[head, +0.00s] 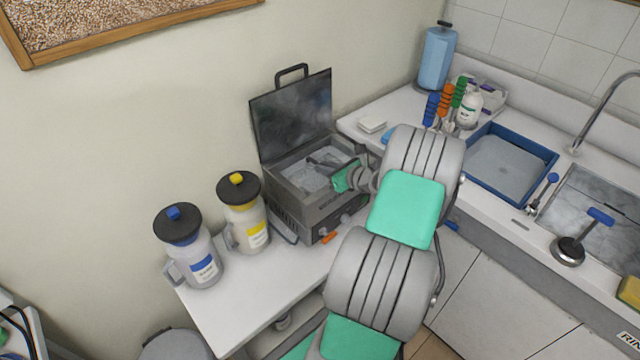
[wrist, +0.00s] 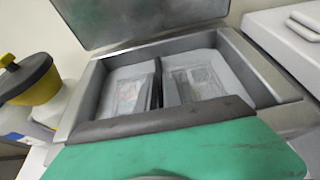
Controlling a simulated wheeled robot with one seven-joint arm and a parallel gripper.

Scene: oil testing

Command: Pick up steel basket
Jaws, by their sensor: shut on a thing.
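The steel basket (head: 308,181) is a pale mesh shape inside the open grey fryer (head: 318,212) in the head view. My gripper (head: 328,165) reaches in over the fryer's right side and is shut on the basket. In the wrist view the dark fingers (wrist: 155,86) point down into the fryer well, with pale basket mesh (wrist: 198,84) beside them. The exact grip point is small and partly hidden by my gripper. I cannot tell whether the basket touches the fryer floor.
The fryer lid (head: 292,115) stands open behind. A yellow-labelled jug (head: 246,222) and a blue-labelled jug (head: 192,258) stand left of the fryer. A blue-rimmed basin (head: 508,166) and a metal sink (head: 603,205) lie to the right. The table front (head: 235,312) is clear.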

